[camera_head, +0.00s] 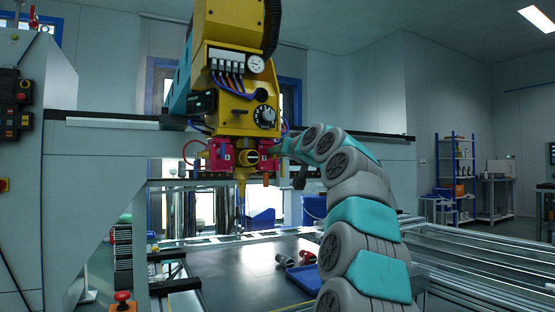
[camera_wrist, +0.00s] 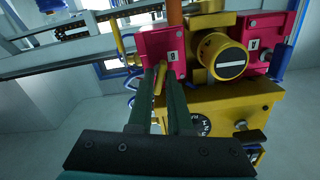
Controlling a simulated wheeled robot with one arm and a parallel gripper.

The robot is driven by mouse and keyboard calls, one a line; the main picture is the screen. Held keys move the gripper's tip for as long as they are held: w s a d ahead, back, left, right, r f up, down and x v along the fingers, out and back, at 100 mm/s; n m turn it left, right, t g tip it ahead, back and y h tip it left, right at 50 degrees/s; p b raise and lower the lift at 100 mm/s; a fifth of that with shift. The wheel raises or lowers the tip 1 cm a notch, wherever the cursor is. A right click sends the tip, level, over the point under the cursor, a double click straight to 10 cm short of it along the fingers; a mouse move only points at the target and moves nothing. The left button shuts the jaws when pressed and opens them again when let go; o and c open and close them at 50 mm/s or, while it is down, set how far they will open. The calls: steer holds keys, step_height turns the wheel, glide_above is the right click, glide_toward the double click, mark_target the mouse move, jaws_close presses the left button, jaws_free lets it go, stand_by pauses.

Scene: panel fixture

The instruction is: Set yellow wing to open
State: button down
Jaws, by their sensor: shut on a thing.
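The yellow wing (camera_wrist: 159,82) is a small narrow yellow lever in front of a magenta block (camera_wrist: 160,45) in the wrist view. My gripper (camera_wrist: 162,74) has its two dark green fingers on either side of the wing, shut on it. The wing stands nearly upright in this view, leaning slightly; its lower end is partly hidden between the fingers. In the head view my gripper (camera_head: 283,147) reaches the right side of the yellow machine head (camera_head: 236,103) from the right. The wing itself cannot be made out there.
A second magenta block (camera_wrist: 272,42) and a round yellow knob (camera_wrist: 222,56) sit beside the held wing. A black dial (camera_head: 264,115), a gauge (camera_head: 256,64) and blue hoses are on the machine head. Below, the dark table (camera_head: 235,275) has a blue tray (camera_head: 305,279) at its right.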

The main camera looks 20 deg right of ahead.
steer(key=shift+n, duration=0.5)
stand_by(0.9)
steer(key=c, duration=0.9)
jaws_free()
steer(key=shift+c, duration=0.2)
steer(key=shift+s, duration=0.1)
steer(key=s+b, duration=0.1)
steer(key=s, duration=0.6)
steer(key=shift+s, duration=0.3)
steer(key=shift+d, duration=0.1)
